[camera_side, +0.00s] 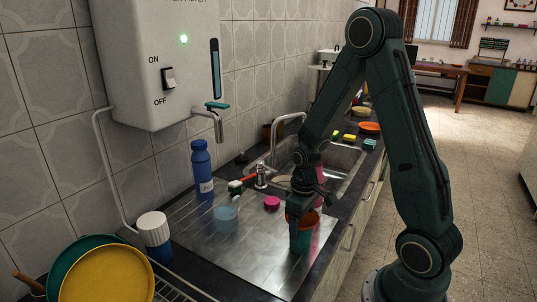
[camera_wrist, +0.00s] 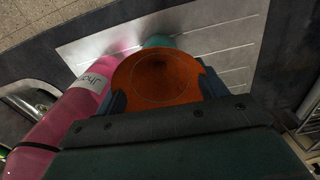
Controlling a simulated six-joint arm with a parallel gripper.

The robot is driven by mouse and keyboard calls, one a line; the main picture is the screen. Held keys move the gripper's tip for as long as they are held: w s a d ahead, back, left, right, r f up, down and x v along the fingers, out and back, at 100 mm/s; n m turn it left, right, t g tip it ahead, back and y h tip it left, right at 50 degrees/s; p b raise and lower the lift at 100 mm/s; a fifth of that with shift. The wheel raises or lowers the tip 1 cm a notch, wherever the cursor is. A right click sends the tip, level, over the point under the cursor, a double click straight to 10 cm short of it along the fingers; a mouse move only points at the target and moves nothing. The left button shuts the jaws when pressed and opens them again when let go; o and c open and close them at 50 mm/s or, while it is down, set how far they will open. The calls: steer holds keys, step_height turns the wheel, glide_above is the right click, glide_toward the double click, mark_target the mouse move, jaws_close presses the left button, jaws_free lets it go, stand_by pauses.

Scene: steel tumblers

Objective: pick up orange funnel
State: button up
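The orange funnel (camera_side: 308,217) is at the top of a teal tumbler (camera_side: 302,240) on the steel drainboard, near its front edge. In the wrist view the funnel (camera_wrist: 158,80) is a round orange disc seen from above, with part of the teal tumbler (camera_wrist: 158,42) beyond it. My gripper (camera_side: 303,208) is down at the funnel. In the wrist view my gripper (camera_wrist: 162,95) has its fingers on either side of the funnel, close to its rim. I cannot tell whether they press on it. The funnel's lower part is hidden.
The sink (camera_side: 335,160) is beyond; the front drainboard is bare.

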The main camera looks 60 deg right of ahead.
steer(key=shift+r, duration=0.15)
stand_by(0.3)
step_height(320, 180, up, 20)
steer(key=shift+f, duration=0.1)
stand_by(0.7)
steer(key=shift+d, duration=0.1)
stand_by(0.4)
steer(key=d, duration=0.4)
steer(key=w+d, duration=0.1)
steer(key=d, duration=0.3)
steer(key=w+d+r, duration=0.1)
steer(key=d, duration=0.3)
steer(key=shift+d, duration=0.15)
steer(key=shift+f, duration=0.1)
steer(key=shift+f, duration=0.35)
steer(key=shift+f, duration=1.9)
stand_by(1.6)
